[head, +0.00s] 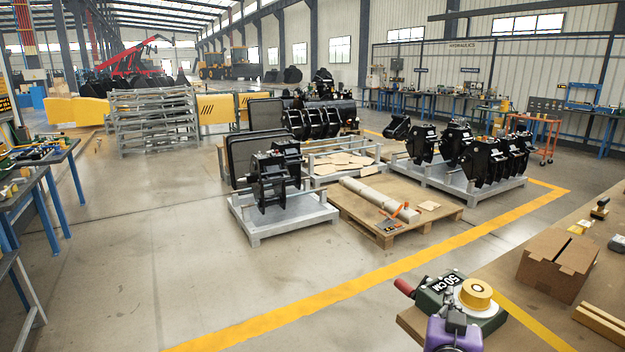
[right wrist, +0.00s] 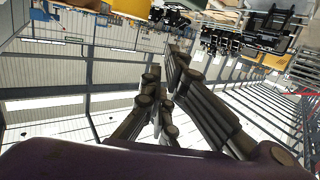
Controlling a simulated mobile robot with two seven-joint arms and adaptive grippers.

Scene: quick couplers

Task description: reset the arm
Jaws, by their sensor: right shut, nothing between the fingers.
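My right gripper (head: 456,322) shows at the bottom of the head view, with a purple body and dark grey parts, in front of the bench at lower right. In the right wrist view its dark fingers (right wrist: 168,75) are close together with nothing between them. That view looks out over the hall, which appears upside down. My left gripper is in neither view.
A cardboard box (head: 557,264) stands on the bench. Black couplers (head: 270,180) sit on metal pallets beyond. The floor (head: 190,240) at left-centre is clear.

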